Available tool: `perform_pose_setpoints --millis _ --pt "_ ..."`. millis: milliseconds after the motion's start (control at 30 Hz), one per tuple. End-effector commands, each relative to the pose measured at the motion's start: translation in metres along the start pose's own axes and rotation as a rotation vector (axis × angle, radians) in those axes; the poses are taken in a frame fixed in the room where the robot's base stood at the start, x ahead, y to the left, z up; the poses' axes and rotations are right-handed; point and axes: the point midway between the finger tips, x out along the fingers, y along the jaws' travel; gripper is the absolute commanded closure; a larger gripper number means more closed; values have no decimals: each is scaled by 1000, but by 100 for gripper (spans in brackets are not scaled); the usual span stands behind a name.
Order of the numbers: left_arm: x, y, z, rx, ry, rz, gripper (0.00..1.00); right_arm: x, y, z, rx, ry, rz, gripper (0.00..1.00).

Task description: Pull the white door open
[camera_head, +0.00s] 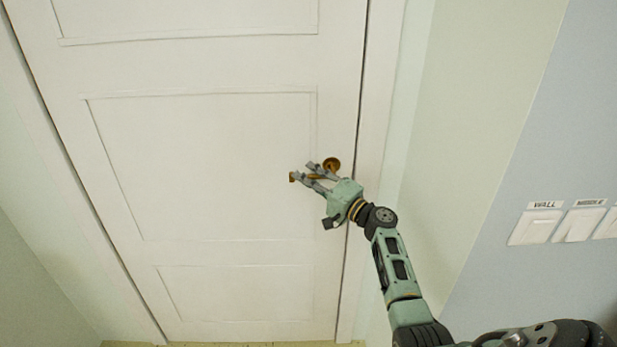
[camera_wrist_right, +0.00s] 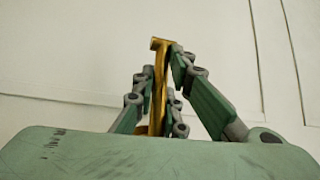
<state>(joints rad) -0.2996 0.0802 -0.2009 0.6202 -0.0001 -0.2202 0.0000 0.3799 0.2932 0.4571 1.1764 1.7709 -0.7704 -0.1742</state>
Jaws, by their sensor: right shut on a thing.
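The white door (camera_head: 205,165) fills most of the head view, with raised panels, and it sits closed in its frame. Its brass lever handle (camera_head: 294,177) is on the right side of the door, with a round rose (camera_head: 332,164) at its right end. My right gripper (camera_head: 309,174) is at the handle, its fingers around the lever. In the right wrist view the brass lever (camera_wrist_right: 158,85) stands between the fingers of the right gripper (camera_wrist_right: 164,90), and they are shut on it. Part of the lever is hidden behind the fingers. My left gripper is not in view.
The door frame (camera_head: 380,110) runs down the right of the door. Beyond it is a pale wall with labelled white switch plates (camera_head: 535,227) at the right. Another wall (camera_head: 30,285) stands close at the lower left. A strip of floor shows at the bottom.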

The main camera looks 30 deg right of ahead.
Motion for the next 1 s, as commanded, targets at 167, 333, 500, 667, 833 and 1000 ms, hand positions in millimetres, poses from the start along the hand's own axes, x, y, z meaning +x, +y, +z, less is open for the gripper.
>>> perform_pose_setpoints --millis 167,333,500,667,833,1000 --pt "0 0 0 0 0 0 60 0 0 0 -1 1 0 100" --pt "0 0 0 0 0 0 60 0 0 0 -2 1 1 100" --pt "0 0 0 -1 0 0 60 0 1 0 -20 -3 16 100" --pt "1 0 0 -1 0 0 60 -2 6 -1 -68 -16 63 100" --pt "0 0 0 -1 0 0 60 -3 12 -1 -150 -38 143 100" --pt "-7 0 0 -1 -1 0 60 -6 19 -2 -244 -64 238 100"
